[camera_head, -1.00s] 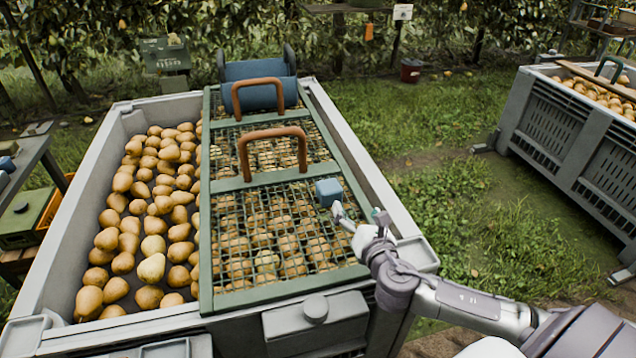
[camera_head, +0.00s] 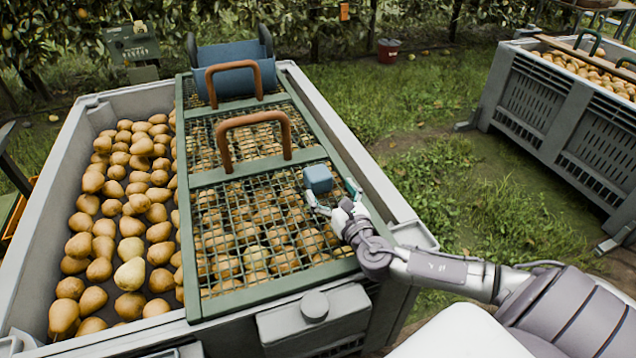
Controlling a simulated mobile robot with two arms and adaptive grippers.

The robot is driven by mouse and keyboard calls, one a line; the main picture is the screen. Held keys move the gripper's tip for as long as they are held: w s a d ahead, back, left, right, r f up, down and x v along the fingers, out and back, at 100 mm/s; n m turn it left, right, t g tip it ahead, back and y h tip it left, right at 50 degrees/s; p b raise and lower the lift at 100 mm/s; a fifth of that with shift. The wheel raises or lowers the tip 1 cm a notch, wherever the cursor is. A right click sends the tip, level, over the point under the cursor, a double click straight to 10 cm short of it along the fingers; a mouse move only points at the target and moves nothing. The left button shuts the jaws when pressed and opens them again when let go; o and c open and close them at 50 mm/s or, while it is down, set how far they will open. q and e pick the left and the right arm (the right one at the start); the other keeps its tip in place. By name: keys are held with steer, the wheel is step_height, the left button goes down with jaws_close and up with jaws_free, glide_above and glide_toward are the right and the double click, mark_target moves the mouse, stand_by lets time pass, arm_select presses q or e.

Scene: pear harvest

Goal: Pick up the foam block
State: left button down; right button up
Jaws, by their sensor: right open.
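The foam block (camera_head: 318,179) is a small blue cube. It rests on the green-framed wire mesh lid (camera_head: 245,215) near its right edge, above the pears in the bin. My right gripper (camera_head: 331,198) comes in from the lower right with its fingers spread open. One finger is near the block's lower left and the other is to its right. Whether the fingers touch the block cannot be told. My left gripper does not show.
Brown handles (camera_head: 253,120) stand up from the lid, and a blue roller (camera_head: 237,72) lies at its far end. The grey bin (camera_head: 50,190) has loose pears on the left. Another grey bin (camera_head: 545,105) stands on the grass at the right.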

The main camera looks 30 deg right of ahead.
mark_target(323, 180)
steer(key=shift+w+d, duration=0.1)
steer(key=shift+w, duration=0.55)
steer(key=w, duration=0.3)
steer(key=w+d+b, duration=0.1)
steer(key=w, duration=0.1)
steer(key=shift+w, duration=0.15)
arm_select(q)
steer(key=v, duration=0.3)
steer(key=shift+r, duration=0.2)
arm_select(e)
steer(key=shift+c, duration=0.4)
steer(key=c, duration=1.1)
